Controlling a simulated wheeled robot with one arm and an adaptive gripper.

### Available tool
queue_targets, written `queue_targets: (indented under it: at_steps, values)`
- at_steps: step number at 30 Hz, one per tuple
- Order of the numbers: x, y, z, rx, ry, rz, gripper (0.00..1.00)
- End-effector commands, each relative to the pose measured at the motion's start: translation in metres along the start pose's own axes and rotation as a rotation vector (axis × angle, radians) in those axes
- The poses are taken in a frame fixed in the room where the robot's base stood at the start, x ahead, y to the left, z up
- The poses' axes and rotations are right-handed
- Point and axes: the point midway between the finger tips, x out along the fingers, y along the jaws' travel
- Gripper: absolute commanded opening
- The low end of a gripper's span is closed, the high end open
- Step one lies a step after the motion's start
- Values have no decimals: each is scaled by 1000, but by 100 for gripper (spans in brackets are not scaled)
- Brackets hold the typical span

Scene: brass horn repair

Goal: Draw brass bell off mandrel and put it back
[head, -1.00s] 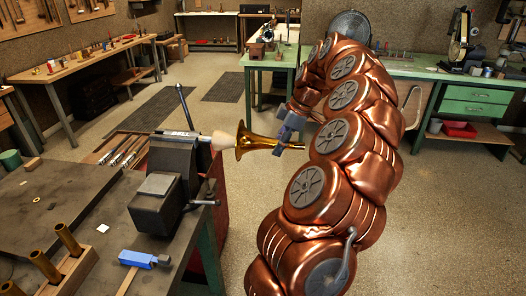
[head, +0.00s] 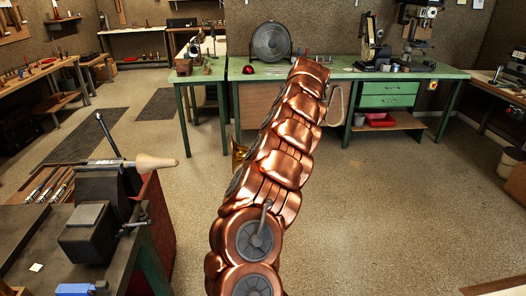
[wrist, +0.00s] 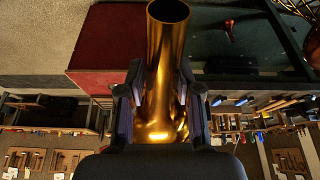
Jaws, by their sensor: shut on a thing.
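The brass bell (wrist: 167,50) is held between the two fingers of my gripper (wrist: 160,108) in the wrist view. One open end of the bell points up in that picture, and its lower part runs down between the fingers. In the head view, only a small piece of the bell (head: 238,154) shows at the left edge of my copper arm; my gripper is hidden there. The mandrel with a bare tan tip (head: 152,162) sticks out rightward from the dark vise (head: 98,195) on the left bench. The bell is off the mandrel, with a clear gap between them.
The left bench (head: 30,240) carries the vise, a blue-headed tool (head: 75,288) and a pale square. A green bench (head: 345,75) with a fan (head: 271,42) and machines stands at the back. The floor (head: 400,215) right of my arm is open.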

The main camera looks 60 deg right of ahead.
Motion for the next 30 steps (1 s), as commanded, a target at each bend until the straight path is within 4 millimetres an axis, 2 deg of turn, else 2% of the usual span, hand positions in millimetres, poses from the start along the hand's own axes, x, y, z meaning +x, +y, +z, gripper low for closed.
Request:
queue_targets:
  at_steps: [9, 30]
  values:
    - [-3, 8, 3, -15, 0, -5, 0]
    - [10, 11, -26, -18, 1, -7, 0]
